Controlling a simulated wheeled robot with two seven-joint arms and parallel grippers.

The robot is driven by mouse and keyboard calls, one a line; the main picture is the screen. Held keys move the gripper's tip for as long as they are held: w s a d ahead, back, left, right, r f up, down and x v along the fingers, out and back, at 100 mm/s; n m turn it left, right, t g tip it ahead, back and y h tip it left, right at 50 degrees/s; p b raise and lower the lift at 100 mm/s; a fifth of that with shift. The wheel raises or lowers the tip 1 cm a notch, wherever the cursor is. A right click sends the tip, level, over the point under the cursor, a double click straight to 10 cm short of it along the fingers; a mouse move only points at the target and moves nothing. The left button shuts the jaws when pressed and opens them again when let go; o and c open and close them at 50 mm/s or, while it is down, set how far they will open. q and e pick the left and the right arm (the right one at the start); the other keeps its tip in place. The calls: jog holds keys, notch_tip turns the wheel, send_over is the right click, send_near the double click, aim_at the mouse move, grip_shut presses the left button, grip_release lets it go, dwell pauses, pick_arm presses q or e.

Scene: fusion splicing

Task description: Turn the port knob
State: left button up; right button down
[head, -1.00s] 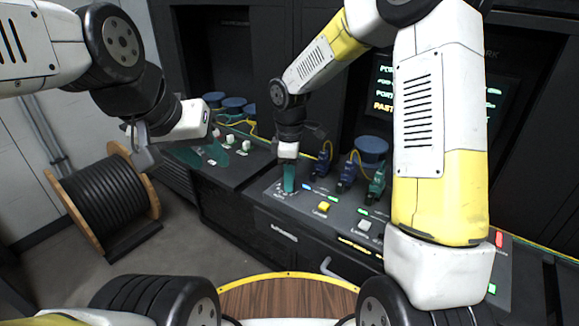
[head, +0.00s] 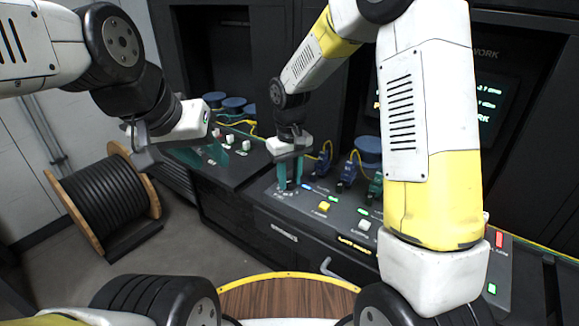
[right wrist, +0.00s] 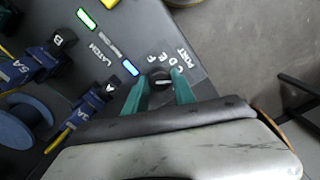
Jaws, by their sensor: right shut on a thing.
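The port knob (right wrist: 162,80) is a small dark round knob with a pale mark. It sits beside the printed word PORT and an arc of letters, of which C, D, E and F show in the right wrist view. My right gripper (right wrist: 159,91) has its teal fingers on both sides of the knob, closed on it. In the head view my right gripper (head: 289,187) points down at the console's front left corner, and its fingers partly hide the knob. My left gripper (head: 204,157) hangs over the left console section, its teal fingers apart and empty.
Blue connectors (head: 348,172) with yellow cables stand right of the knob. A yellow button (head: 323,207) and a white button (head: 364,225) lie on the console (head: 300,214). A dark screen (head: 487,100) stands behind. A cable reel (head: 104,205) is on the floor at left.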

aim_at(290, 181)
jog(key=m, duration=0.4)
jog(key=shift+m, duration=2.2)
jog(key=c, duration=1)
grip_release()
jog(key=shift+c, duration=0.2)
notch_tip(290, 181, up, 7)
jog(key=shift+r, duration=0.45)
